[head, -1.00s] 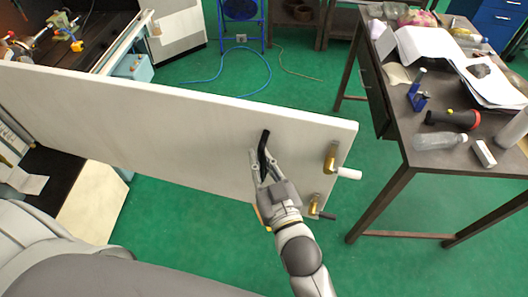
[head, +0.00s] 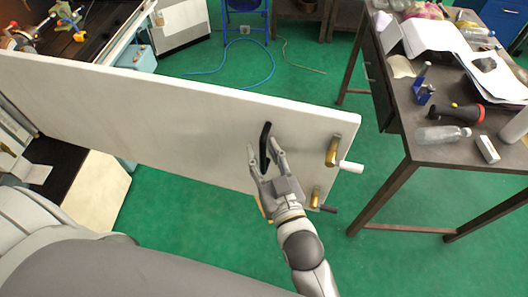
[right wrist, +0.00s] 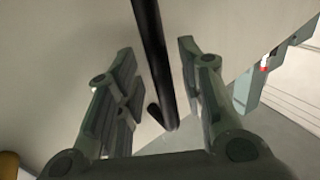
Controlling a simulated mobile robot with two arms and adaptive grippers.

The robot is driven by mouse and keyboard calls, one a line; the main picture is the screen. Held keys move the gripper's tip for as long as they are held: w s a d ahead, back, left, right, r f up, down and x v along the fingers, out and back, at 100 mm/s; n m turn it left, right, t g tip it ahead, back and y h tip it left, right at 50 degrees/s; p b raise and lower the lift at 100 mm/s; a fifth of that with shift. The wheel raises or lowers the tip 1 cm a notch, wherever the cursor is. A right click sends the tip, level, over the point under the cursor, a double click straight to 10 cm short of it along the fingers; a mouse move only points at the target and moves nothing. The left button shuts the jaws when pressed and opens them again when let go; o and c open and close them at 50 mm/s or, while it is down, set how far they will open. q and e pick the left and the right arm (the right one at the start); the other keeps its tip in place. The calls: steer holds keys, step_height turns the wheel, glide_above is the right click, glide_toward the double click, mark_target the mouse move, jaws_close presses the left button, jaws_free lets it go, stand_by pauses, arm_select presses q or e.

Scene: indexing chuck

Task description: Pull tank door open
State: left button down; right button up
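The white tank door (head: 190,120) stands swung out across the head view, with a gap behind it. Its black handle (head: 265,148) sits near the free end, and brass latches (head: 332,152) are at that end. My right gripper (head: 265,163) is at the handle with its fingers apart. In the right wrist view, the black handle (right wrist: 153,60) passes between the two open fingers (right wrist: 160,90), with space on both sides. My left gripper does not show in the head view.
A dark table (head: 428,155) with papers, a bottle (head: 442,135) and a flashlight (head: 457,113) stands right of the door's free end. A blue hose (head: 240,70) lies on the green floor behind the door. Green floor is clear below the door.

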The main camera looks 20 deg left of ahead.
steer(key=v, duration=1.2)
steer(key=shift+w, duration=0.15)
steer(key=d+f+m+g+h+b, duration=0.15)
steer(key=d+f, duration=0.25)
steer(key=f, duration=0.9)
steer(key=s+d+f+g+h+b, duration=0.1)
steer(key=d+f+g+h+b, duration=0.2)
steer(key=f, duration=1)
steer(key=d+f+g+h, duration=0.15)
steer(key=d+f, duration=0.35)
steer(key=f, duration=0.9)
steer(key=s+d+f+m+g+h+b, duration=0.1)
steer(key=s+d+f+h, duration=0.1)
steer(key=s+d+f, duration=0.45)
steer(key=s+d+f+m+g+h+b, duration=0.1)
steer(key=s+d+f+g+b, duration=0.15)
steer(key=f, duration=0.65)
steer(key=s+d+f+m+g+h, duration=0.1)
steer(key=s+d+f, duration=0.3)
steer(key=s, duration=0.3)
steer(key=s+d+f+m+g+h+b, duration=0.1)
steer(key=s+d+f+g, duration=0.1)
steer(key=s+d+f, duration=0.3)
steer(key=s, duration=0.2)
steer(key=shift+s+f+b, duration=0.25)
steer(key=shift+s+b, duration=0.05)
steer(key=shift+s, duration=0.05)
steer(key=shift+w+g, duration=0.1)
steer(key=shift+g, duration=0.15)
